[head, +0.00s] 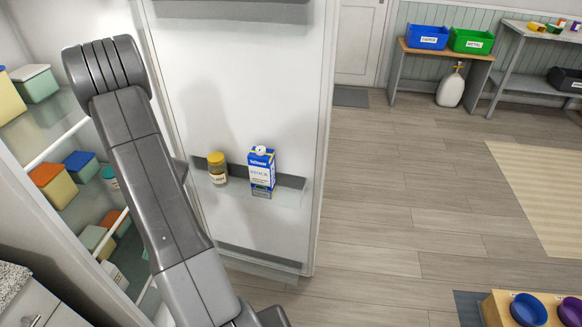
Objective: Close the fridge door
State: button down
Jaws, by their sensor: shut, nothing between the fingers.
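The fridge door (245,95) stands open in the middle of the head view, with its white inner face towards me. Its door shelf holds a yellow-lidded jar (217,168) and a blue and white carton (261,170), both upright. The open fridge (62,140) is at the left, with several lidded tubs on its shelves. My arm rises from the bottom across the gap between the shelves and the door. It hides part of the fridge inside and the door's hinge side. My gripper's fingers do not show.
Bare wood floor (400,220) lies to the right of the door. A wooden stand with a blue bowl (527,309) and a purple bowl is at the bottom right. A bench with a blue bin (428,37) and a green bin (471,40) stands at the back.

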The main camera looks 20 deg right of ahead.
aim_at(235, 78)
jog(key=k+z, duration=0.1)
jog(key=z, duration=1.25)
jog(key=i+l+z, duration=0.55)
jog(key=z, duration=0.15)
jog(key=i+l+z, duration=0.1)
jog(key=i+z, duration=0.2)
jog(key=i, duration=0.15)
jog(key=i+u, duration=0.9)
jog(key=i+l+u, duration=0.25)
jog(key=u, duration=0.2)
jog(key=i+u, duration=0.15)
jog(key=u, duration=0.25)
jog(key=i+u, duration=0.2)
jog(key=u, duration=0.2)
jog(key=i+l+u, duration=0.1)
jog(key=u, duration=0.35)
